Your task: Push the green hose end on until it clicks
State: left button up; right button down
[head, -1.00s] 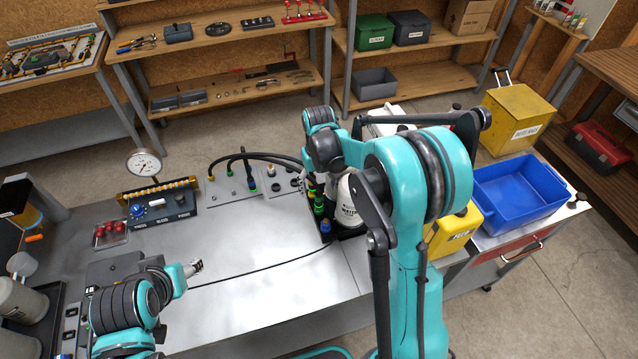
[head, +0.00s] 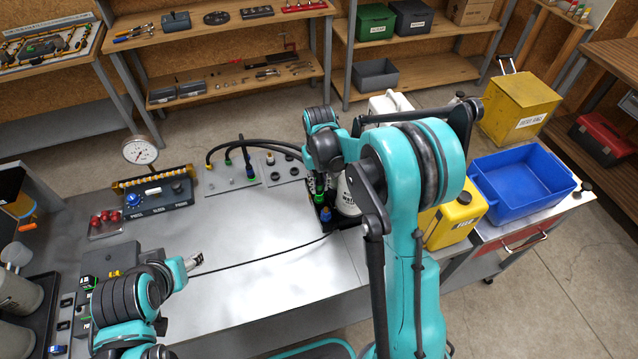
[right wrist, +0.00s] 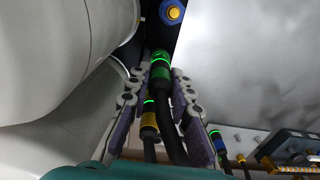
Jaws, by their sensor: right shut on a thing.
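The green hose end (right wrist: 160,68), with a bright green ring and a thick black hose running back from it, lies between the fingers of my right gripper (right wrist: 159,88) in the right wrist view. The gripper is shut on it. In the head view, the green hose end (head: 318,193) shows below my right wrist, beside a white bottle. The port beyond its tip is hidden, so I cannot tell how it is seated. My left gripper (head: 194,262) hangs low over the bench at the left; its finger opening is too small to judge.
A blue fitting (head: 326,214) stands just in front of the green end. The white bottle (head: 347,196) is close on its right. Plates with black hoses (head: 229,176) lie to the left. A thin black cable (head: 265,260) crosses the otherwise clear bench middle.

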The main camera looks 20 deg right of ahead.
aim_at(319, 180)
jog(key=c, duration=2)
grip_release()
grip_shut()
jog(key=shift+r, duration=0.1)
jog(key=shift+r+p, duration=0.5)
jog(key=shift+r, duration=0.2)
jog(key=shift+r, duration=0.2)
jog(key=shift+r+p, duration=1.35)
jog(key=shift+r, duration=0.65)
